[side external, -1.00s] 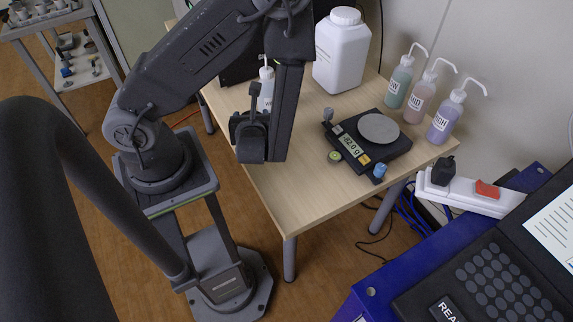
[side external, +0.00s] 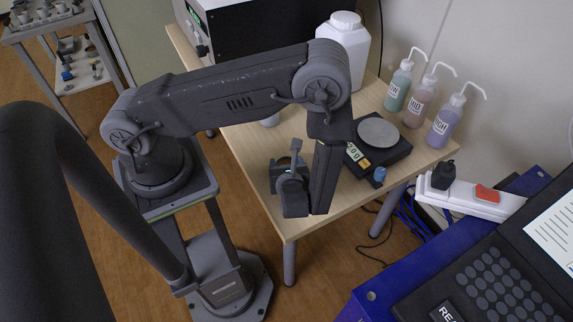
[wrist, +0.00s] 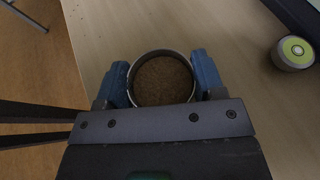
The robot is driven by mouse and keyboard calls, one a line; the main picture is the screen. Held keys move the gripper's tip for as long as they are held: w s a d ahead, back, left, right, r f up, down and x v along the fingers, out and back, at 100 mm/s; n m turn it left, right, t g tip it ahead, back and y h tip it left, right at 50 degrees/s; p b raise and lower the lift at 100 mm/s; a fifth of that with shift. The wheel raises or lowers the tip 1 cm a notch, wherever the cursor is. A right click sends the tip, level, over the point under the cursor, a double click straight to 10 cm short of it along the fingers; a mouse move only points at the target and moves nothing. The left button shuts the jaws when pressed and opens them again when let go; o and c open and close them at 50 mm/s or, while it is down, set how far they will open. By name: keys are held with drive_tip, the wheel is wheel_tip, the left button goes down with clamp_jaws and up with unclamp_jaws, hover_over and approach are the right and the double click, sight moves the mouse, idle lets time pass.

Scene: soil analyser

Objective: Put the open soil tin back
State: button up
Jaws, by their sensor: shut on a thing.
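The open soil tin (wrist: 162,80) is a round metal tin full of brown soil. In the wrist view it sits upright between the blue fingertips of my gripper (wrist: 163,84), which is shut on it. In the side external view my gripper (side external: 287,172) is over the front part of the wooden table, left of the black balance. There the arm and gripper hide the tin. I cannot tell whether the tin touches the table.
The balance (side external: 399,152) has a bare round pan (side external: 378,132). Wash bottles (side external: 446,121) and a large white bottle (side external: 345,42) stand behind, with a dark oven (side external: 262,28) farther left.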

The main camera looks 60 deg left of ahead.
drive_tip(key=shift+f, duration=0.15)
drive_tip(key=o, duration=1)
drive_tip(key=shift+o, duration=0.2)
